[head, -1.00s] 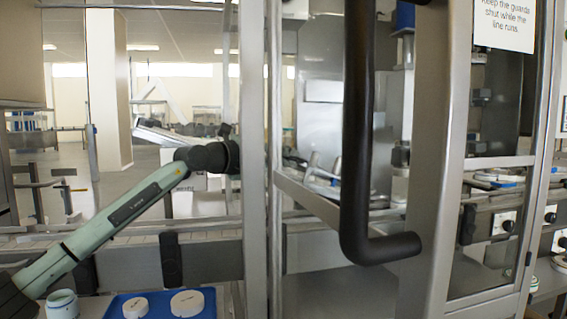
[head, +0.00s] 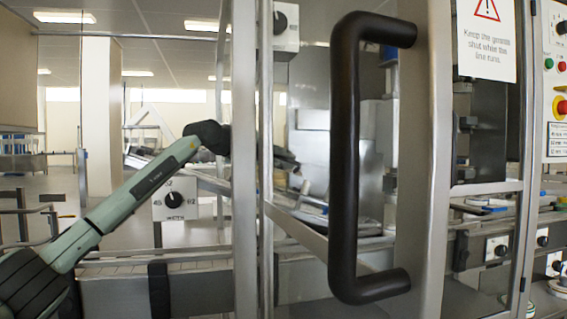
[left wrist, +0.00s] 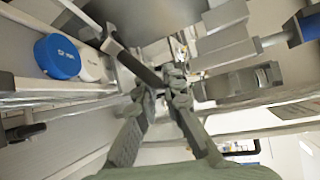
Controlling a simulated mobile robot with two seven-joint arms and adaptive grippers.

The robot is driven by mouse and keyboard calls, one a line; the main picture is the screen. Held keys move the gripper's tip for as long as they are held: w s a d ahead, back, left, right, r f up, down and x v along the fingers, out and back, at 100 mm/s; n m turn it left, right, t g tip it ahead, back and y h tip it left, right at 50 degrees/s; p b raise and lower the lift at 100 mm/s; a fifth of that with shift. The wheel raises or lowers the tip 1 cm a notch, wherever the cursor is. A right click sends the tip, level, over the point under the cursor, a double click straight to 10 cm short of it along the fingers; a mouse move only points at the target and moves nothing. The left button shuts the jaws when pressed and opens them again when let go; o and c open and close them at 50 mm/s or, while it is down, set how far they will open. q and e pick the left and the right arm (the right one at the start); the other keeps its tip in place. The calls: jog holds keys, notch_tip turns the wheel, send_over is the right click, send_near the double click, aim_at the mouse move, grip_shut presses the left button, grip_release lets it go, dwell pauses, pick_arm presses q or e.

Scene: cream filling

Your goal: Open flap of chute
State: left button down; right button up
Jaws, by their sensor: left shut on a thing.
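My left arm comes in from the left in the head view and passes behind the steel door post. My left gripper (head: 288,163) shows only in part beyond the post. In the left wrist view, my left gripper (left wrist: 160,88) is shut on a dark bar (left wrist: 138,66), which slants up to the left below a grey metal surface (left wrist: 150,18). I cannot tell for sure which surface is the chute's flap, or how far it is open. My right gripper is not in view.
A large black door handle (head: 345,160) on a steel guard frame (head: 425,150) stands close in front. A warning sign (head: 487,40) hangs at upper right. A dial box (head: 175,199) sits below my left arm. A blue-lidded tub (left wrist: 57,56) shows in the left wrist view.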

pick_arm(q)
jog(key=c, duration=1.6)
grip_release()
